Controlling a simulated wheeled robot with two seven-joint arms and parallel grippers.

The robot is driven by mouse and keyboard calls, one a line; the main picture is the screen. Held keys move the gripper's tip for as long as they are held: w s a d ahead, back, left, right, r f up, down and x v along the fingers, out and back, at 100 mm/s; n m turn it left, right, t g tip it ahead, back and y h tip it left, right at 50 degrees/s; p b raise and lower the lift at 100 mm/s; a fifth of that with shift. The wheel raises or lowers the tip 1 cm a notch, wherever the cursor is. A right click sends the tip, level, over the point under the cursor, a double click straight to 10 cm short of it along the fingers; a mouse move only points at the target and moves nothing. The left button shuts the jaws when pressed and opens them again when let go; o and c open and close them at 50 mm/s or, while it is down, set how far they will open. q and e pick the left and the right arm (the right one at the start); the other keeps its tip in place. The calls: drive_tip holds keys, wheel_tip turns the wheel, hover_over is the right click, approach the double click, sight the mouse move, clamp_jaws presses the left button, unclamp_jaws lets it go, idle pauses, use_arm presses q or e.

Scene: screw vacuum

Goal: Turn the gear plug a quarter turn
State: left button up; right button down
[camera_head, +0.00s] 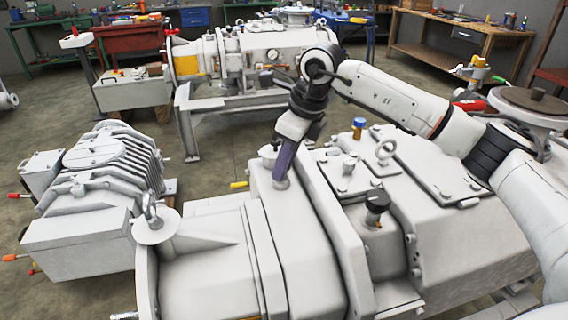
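My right arm comes in from the right and reaches over the large pale grey screw vacuum pump (450,235). My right gripper (282,178) points down at the pump's top, with its dark purple finger seen edge-on. A small pale round plug (281,184) shows right at the fingertips; it looks like the gear plug, and its upper part is hidden by the finger. I cannot tell from this side whether the fingers grip it or only stand around it. My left gripper is not in view.
A blue-and-yellow cap (359,127), a lifting eye (385,151), a small plug (349,166) and a black knob (377,203) stand up from the pump. A ribbed pump (95,200) stands left, another machine (245,60) behind. Workbenches (455,40) line the back.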

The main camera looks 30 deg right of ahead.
drive_tip(key=shift+n, duration=0.4)
drive_tip(key=n+g+y+p, duration=0.1)
drive_tip(key=n+p, duration=0.1)
drive_tip(key=n, duration=0.1)
drive_tip(key=shift+n, duration=0.4)
drive_tip(key=shift+n+g, duration=0.3)
drive_tip(key=shift+n, duration=0.7)
drive_tip(key=shift+s+a+f+n+p, duration=0.1)
drive_tip(key=shift+f+n+p, duration=0.1)
drive_tip(key=shift+n+p, duration=0.3)
drive_tip(key=c, duration=1.5)
unclamp_jaws()
drive_tip(key=shift+s, duration=0.1)
drive_tip(key=shift+c, duration=0.2)
